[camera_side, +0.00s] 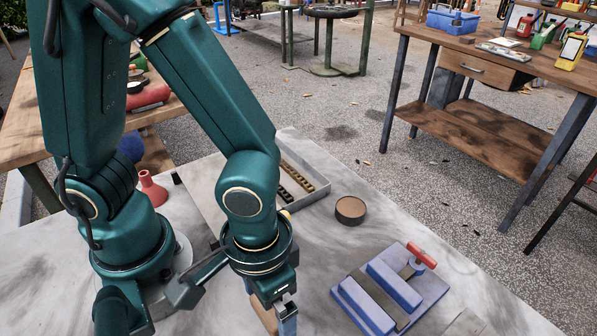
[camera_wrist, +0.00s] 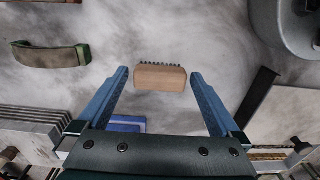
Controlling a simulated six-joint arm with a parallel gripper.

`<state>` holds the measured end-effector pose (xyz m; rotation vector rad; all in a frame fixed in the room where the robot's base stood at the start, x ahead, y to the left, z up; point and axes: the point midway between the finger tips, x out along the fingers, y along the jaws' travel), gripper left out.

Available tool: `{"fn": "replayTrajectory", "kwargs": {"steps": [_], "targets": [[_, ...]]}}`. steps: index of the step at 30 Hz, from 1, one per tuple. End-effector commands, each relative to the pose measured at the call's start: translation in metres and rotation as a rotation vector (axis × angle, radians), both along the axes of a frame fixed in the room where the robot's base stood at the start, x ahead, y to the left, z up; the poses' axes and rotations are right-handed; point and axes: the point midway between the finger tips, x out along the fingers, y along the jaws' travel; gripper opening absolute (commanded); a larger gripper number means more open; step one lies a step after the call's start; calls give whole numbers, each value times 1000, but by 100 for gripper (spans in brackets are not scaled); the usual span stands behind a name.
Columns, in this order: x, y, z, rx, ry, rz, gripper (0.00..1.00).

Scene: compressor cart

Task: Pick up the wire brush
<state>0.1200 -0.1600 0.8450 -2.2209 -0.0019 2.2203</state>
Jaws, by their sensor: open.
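The wire brush (camera_wrist: 160,79) shows in the wrist view as a small tan wooden block with a row of dark bristles along its far edge. It lies on the grey, smudged tabletop. My gripper (camera_wrist: 159,75) is open, with one blue finger on each side of the brush and a visible gap on both sides. In the side view my gripper (camera_side: 272,302) points down low at the front of the table. A tan wooden piece (camera_side: 264,316), likely the brush, shows beside its fingers, partly hidden and near the frame's bottom edge.
A blue vise-like block (camera_side: 380,292) with a red handle stands right of my gripper. A round dark tin (camera_side: 350,210) and a metal tray (camera_side: 316,192) lie behind. A curved brown piece with green ends (camera_wrist: 50,55) lies left in the wrist view.

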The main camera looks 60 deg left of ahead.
Motion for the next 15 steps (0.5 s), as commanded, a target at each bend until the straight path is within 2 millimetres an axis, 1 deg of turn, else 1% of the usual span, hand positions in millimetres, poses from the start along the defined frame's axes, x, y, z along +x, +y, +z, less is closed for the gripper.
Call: {"fn": "replayTrajectory", "kwargs": {"steps": [4, 12, 13, 14, 15], "targets": [[0, 1, -8, 1, 1, 1, 100], [0, 0, -9, 0, -1, 1, 100], [0, 0, -9, 0, -1, 1, 92], [0, 0, -9, 0, -1, 1, 81], [0, 0, -9, 0, -1, 1, 66]]}}
